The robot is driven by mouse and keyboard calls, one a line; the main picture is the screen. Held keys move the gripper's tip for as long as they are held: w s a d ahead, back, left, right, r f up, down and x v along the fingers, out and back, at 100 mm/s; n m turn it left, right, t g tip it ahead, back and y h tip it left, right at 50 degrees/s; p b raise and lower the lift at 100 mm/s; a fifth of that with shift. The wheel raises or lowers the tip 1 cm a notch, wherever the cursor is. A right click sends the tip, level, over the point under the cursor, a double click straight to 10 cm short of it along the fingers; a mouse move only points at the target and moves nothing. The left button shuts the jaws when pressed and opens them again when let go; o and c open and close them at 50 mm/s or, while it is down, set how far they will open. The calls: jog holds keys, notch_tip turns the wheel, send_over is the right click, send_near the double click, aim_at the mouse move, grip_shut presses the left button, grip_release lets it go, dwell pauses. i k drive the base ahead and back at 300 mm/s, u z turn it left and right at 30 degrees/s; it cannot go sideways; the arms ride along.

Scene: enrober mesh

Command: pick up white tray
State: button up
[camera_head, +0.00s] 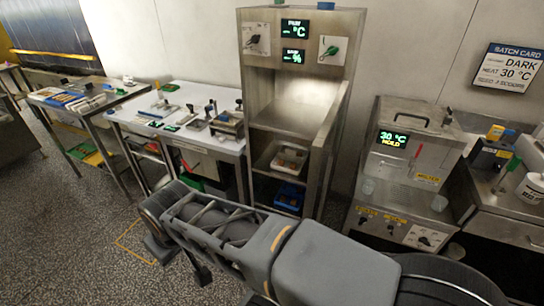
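A pale, whitish tray (290,160) with brownish contents sits on a middle shelf inside the open steel cabinet (299,55). It is small in view, and I cannot make out what lies in it. It is the only thing I see that looks like a white tray. My arm crosses the lower part of the view from the right, in front of the cabinet. The fingers of my gripper do not show, and nothing held is visible.
A blue bin (289,196) stands below the tray. The cabinet door (333,130) stands open on the right. A white-topped bench (185,95) with several tools is left of the cabinet, a steel machine (407,150) right. Speckled floor (60,240) is clear at lower left.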

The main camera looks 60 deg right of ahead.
aim_at(289, 160)
jog(key=z, duration=0.25)
jog(key=i, duration=0.7)
jog(key=z, duration=1)
jog(key=i, duration=0.45)
jog(key=z, duration=0.5)
